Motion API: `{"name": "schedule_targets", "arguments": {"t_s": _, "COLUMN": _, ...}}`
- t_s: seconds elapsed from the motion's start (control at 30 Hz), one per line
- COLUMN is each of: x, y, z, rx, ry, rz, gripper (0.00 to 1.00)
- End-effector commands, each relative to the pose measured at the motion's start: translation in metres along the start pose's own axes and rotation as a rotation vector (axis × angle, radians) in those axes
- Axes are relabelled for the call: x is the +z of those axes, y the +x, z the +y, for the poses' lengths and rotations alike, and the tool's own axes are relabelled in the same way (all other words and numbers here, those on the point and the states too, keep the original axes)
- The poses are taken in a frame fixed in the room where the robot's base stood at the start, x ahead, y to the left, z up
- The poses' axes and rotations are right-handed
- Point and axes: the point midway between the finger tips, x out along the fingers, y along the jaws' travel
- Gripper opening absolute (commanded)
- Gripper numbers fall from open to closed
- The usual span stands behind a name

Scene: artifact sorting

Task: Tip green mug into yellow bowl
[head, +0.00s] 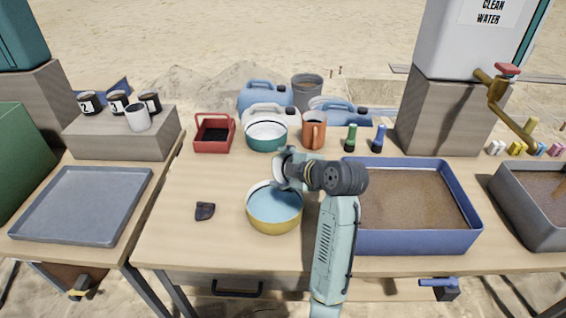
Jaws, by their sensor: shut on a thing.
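The yellow bowl (275,223) stands upright near the front middle of the table, with a pale blue inside. My arm reaches in from the front, and my gripper (284,170) is at the bowl's far right rim, above it. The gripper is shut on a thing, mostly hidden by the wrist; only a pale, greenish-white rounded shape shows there. I take it to be the green mug, as no other green mug is in view. Its tilt and contents cannot be told.
A teal-and-white bowl (266,137) and an orange mug (313,131) stand behind. A blue tray (410,243) of brown soil lies right of my arm. A dark shard (205,211) lies left of the yellow bowl. A red caddy (214,133) stands further back; table left of the bowl is mostly clear.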

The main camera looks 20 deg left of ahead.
Motion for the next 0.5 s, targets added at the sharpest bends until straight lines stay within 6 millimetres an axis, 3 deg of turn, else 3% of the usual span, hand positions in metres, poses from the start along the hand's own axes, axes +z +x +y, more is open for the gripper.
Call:
{"name": "schedule_targets", "arguments": {"t_s": 0.03, "x": -0.004, "y": -0.006, "z": 0.009, "rx": -0.015, "ry": 0.037, "rz": 0.016, "gripper": 0.38}}
{"name": "schedule_targets", "arguments": {"t_s": 0.33, "x": -0.007, "y": -0.012, "z": 0.018, "rx": -0.121, "ry": 0.294, "rz": 0.131, "gripper": 0.38}}
{"name": "schedule_targets", "arguments": {"t_s": 0.5, "x": -0.012, "y": -0.017, "z": 0.026, "rx": -0.253, "ry": 0.603, "rz": 0.274, "gripper": 0.38}}
